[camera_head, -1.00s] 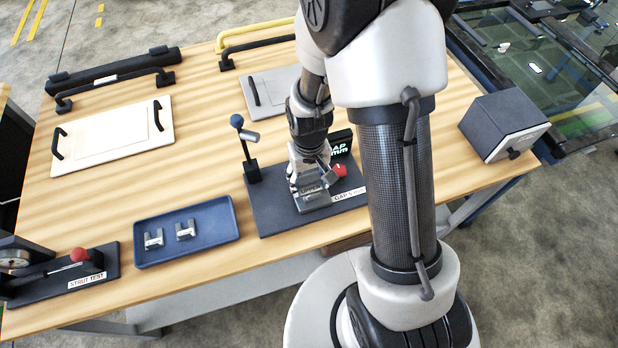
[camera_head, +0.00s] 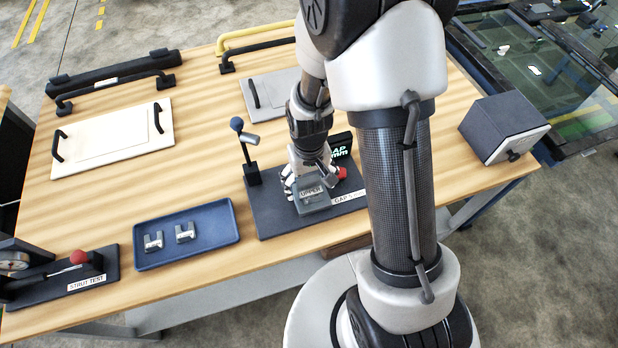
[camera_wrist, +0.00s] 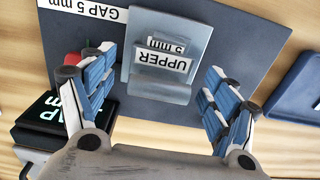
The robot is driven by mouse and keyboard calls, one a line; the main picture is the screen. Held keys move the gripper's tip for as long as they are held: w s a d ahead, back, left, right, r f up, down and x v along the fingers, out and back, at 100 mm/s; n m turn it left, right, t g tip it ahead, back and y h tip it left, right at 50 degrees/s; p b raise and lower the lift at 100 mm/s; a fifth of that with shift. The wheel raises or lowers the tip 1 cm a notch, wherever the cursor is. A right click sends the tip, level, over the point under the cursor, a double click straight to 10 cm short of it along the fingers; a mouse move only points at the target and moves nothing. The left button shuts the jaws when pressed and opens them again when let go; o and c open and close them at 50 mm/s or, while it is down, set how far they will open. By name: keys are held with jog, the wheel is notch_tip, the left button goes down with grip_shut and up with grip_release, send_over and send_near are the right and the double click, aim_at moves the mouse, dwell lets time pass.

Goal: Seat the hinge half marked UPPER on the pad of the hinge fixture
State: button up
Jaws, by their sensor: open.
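The grey hinge half (camera_head: 313,200) with its white UPPER label lies on the hinge fixture (camera_head: 268,207), over the pad area near the front of its dark base. In the wrist view the hinge half (camera_wrist: 158,82) appears as a grey plate with the UPPER label upside down and a second label reading 5 mm beside it. The pad beneath is mostly hidden. My gripper (camera_wrist: 160,65) is open, with a blue-and-white finger on either side of the hinge half and visible gaps between. In the head view my gripper (camera_head: 310,178) is just above and behind it.
A lever with a blue knob (camera_head: 237,124), a red knob (camera_head: 342,173) and a GAP display (camera_head: 341,145) stand close around my gripper. A blue tray (camera_head: 212,237) with two small metal parts lies left of the fixture. Bare wood lies behind the tray.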

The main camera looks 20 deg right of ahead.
notch_tip(320, 180, up, 12)
dwell(0.4)
jog(key=shift+r, duration=0.1)
notch_tip(320, 180, up, 11)
jog(key=t, duration=0.2)
send_over(309, 181)
jog(key=s, duration=0.6)
jog(key=s+r+t, duration=0.2)
jog(key=s+r, duration=0.2)
jog(key=s, duration=0.5)
jog(key=shift+r+t, duration=0.3)
jog(key=shift+r, duration=0.1)
